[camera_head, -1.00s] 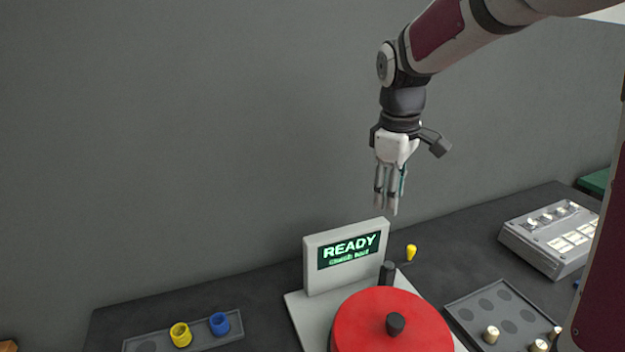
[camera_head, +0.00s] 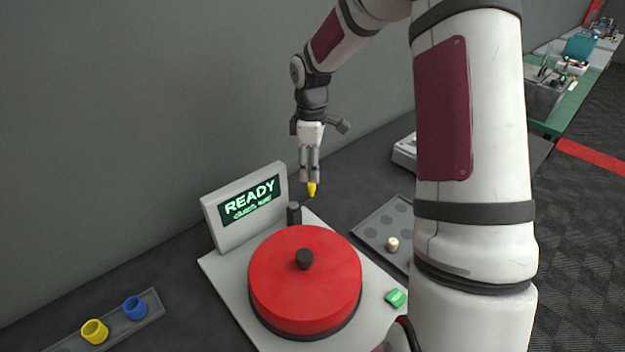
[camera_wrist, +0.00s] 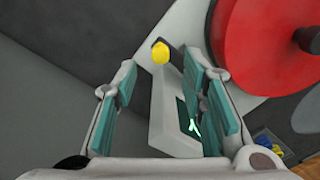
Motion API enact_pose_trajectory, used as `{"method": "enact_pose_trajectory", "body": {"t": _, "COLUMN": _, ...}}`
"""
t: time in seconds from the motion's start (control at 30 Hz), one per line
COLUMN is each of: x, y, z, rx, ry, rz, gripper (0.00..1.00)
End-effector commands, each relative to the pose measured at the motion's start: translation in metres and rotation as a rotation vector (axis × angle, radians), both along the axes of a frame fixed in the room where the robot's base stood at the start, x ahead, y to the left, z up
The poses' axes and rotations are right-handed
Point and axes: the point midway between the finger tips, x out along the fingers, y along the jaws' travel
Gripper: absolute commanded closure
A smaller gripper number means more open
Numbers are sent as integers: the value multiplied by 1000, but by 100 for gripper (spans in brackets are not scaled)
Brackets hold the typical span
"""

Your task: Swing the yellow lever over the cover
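The yellow lever knob (camera_head: 312,190) is at the back of the machine, next to a dark post (camera_head: 294,214). The lever points away from the red round cover (camera_head: 275,285), which lies on the machine with a black knob (camera_head: 304,259) on top. My gripper (camera_head: 310,180) points down, with its fingertips right above or at the yellow knob. In the wrist view, my gripper (camera_wrist: 158,68) has its fingers apart, and the yellow knob (camera_wrist: 160,53) appears between the tips. I cannot tell whether they touch it. Most of the lever arm is hidden.
A display reading READY (camera_head: 250,200) stands left of the post. A green button (camera_head: 396,298) is on the machine's front right. A grey tray (camera_head: 372,226) with a pale peg lies to the right. A tray (camera_head: 152,304) with yellow and blue rings lies at left.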

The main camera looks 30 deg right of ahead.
Motion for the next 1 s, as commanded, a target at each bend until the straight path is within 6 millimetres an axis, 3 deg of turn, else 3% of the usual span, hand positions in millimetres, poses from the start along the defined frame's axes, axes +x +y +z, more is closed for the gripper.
{"method": "enact_pose_trajectory", "body": {"t": 0.1, "x": -1, "y": 1, "z": -21, "rx": 1, "ry": 3, "rz": 0, "gripper": 62}}
{"method": "enact_pose_trajectory", "body": {"t": 0.3, "x": -1, "y": 0, "z": -42, "rx": 1, "ry": 2, "rz": 0, "gripper": 62}}
{"method": "enact_pose_trajectory", "body": {"t": 0.67, "x": 0, "y": 0, "z": -48, "rx": -1, "ry": -1, "rz": -1, "gripper": 62}}
{"method": "enact_pose_trajectory", "body": {"t": 0.7, "x": 0, "y": 0, "z": -48, "rx": -1, "ry": -1, "rz": -1, "gripper": 64}}
{"method": "enact_pose_trajectory", "body": {"t": 0.87, "x": 0, "y": 0, "z": -47, "rx": -1, "ry": -1, "rz": -1, "gripper": 100}}
{"method": "enact_pose_trajectory", "body": {"t": 1.0, "x": 0, "y": 0, "z": -47, "rx": -1, "ry": -1, "rz": -1, "gripper": 100}}
